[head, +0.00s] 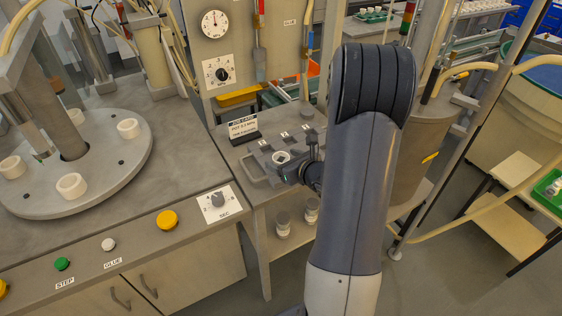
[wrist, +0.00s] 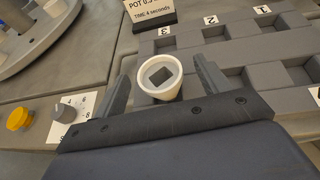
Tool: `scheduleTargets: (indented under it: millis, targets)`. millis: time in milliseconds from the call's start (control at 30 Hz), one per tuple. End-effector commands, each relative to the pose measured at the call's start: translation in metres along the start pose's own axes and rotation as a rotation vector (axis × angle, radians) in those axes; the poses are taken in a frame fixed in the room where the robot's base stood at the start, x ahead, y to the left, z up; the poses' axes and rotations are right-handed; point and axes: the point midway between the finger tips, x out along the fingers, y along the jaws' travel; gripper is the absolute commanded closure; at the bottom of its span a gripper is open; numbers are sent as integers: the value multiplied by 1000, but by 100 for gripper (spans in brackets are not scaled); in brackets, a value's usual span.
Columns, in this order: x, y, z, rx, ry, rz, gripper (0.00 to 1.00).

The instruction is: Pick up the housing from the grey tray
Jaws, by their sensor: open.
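The housing (wrist: 171,90) is a white round cup with a dark grey square inside. It sits at the grey tray (wrist: 235,54), near the label 3, and appears upright. The housing also shows in the head view (head: 282,157) on the tray (head: 262,148). My gripper (wrist: 162,67) is open, with one finger on each side of the housing; a gap shows beside each finger. In the head view my gripper (head: 296,170) is partly hidden by my arm. I cannot tell how deep the fingers reach.
A sign (head: 241,134) stands behind the tray. The tray's other visible places look empty. At left is a round turntable (head: 98,188) with several white cups, and a panel with a yellow button (head: 167,221) and a dial (head: 217,200). Two cups stand on the shelf below.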

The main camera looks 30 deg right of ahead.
Motion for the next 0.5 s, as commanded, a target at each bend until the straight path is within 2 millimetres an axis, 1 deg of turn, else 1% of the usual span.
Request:
scheduleTargets:
  millis: [33, 100, 200, 433, 500]
  targets:
    - [7, 1, 0, 0, 2, 3, 28]
    - [14, 1, 1, 0, 0, 2, 28]
    - [18, 0, 0, 0, 0, 1, 28]
    - [20, 0, 0, 0, -1, 0, 28]
    - [19, 0, 0, 0, 0, 0, 33]
